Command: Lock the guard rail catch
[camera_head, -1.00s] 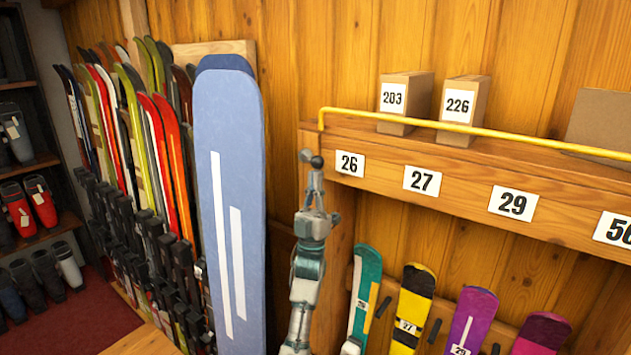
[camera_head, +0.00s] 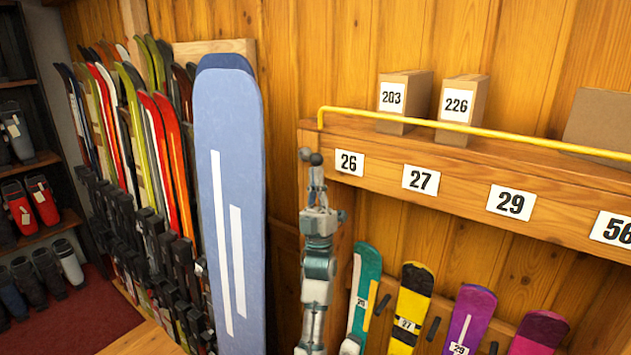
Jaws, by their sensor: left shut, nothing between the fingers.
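The yellow guard rail (camera_head: 470,129) runs along the top of the wooden shelf and bends down at its left end. A small dark catch with rounded knobs (camera_head: 305,155) sits at the shelf's left end, just below that bend. My left gripper (camera_head: 316,172) points up from below, with its fingers shut and empty. Its tips are right under the catch's right knob; I cannot tell whether they touch it. My right gripper is out of view.
Boxes 203 (camera_head: 403,102) and 226 (camera_head: 462,110) stand behind the rail. Several small snowboards lean below the shelf. A large blue board (camera_head: 230,200) stands left of my arm, beside a rack of skis. Bare wall lies between board and shelf.

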